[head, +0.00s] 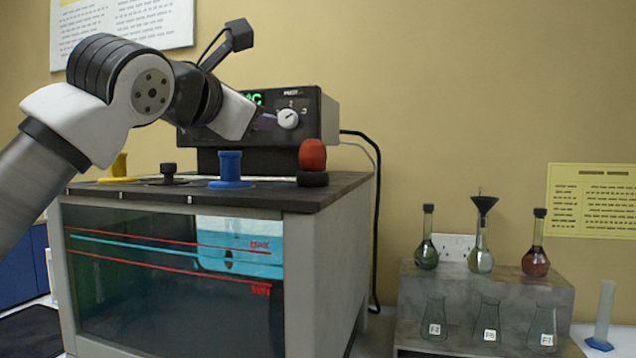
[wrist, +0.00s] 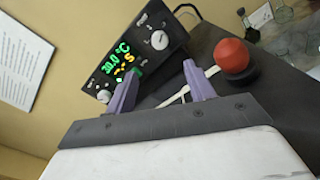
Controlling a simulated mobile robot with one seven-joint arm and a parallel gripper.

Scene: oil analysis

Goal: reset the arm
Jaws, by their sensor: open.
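My gripper (wrist: 160,90) shows in the wrist view with its two purple fingers spread apart and nothing between them. In the head view my gripper (head: 264,121) is partly hidden behind my white wrist, in front of the black control box (head: 330,125). The control box also shows in the wrist view, with a green display (wrist: 117,58) that reads about 30.0 °C and a white knob (wrist: 159,40). My arm reaches in from the left, above the bath's dark top.
The bath (head: 335,235) has a red knob (head: 312,154), a blue cap (head: 231,168), a black cap (head: 168,172) and a yellow piece (head: 120,166) on top.

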